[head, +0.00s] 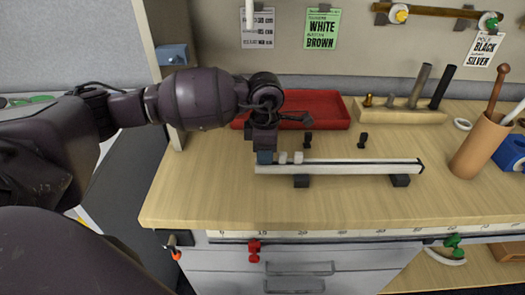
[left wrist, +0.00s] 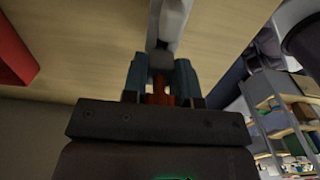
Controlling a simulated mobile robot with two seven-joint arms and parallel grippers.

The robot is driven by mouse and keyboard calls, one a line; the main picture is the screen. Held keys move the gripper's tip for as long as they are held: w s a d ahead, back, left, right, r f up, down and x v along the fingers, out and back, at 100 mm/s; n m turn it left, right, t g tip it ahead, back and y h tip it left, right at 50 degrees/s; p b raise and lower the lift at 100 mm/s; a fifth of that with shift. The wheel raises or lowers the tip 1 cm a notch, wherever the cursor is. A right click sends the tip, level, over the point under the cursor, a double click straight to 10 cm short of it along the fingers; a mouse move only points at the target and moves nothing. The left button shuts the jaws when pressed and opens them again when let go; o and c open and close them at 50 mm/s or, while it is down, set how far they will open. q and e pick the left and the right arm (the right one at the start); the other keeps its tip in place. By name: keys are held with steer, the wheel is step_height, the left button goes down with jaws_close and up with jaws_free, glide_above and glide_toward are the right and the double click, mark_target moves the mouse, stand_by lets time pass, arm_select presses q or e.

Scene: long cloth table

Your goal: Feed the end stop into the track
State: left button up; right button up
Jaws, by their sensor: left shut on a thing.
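The track (head: 350,168) is a long white rail lying left to right on two black feet on the wooden table. My left gripper (head: 264,157) points down at that left end. In the left wrist view, the blue fingertips of my left gripper (left wrist: 161,78) are shut on a small grey block, likely the end stop (left wrist: 160,61), with something orange-red behind it. The block lines up with the pale track (left wrist: 170,22); I cannot tell how far it is in. My right gripper is not in view.
A red tray (head: 318,108) lies behind the track. Two small black pieces (head: 308,140) (head: 363,140) stand between them. A wooden block with upright rods (head: 405,112) and a brown cup (head: 481,145) are at the right. The table front is clear.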

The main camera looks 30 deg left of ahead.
arm_select(q)
steer(key=shift+w+d, duration=0.2)
steer(key=shift+d, duration=0.1)
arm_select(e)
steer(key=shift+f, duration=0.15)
arm_select(q)
steer(key=o, duration=0.9)
step_height(320, 180, up, 3)
steer(key=shift+f, duration=0.1)
step_height(320, 180, up, 7)
steer(key=shift+f+p, duration=0.1)
steer(key=shift+p, duration=0.25)
steer(key=shift+r, duration=0.6)
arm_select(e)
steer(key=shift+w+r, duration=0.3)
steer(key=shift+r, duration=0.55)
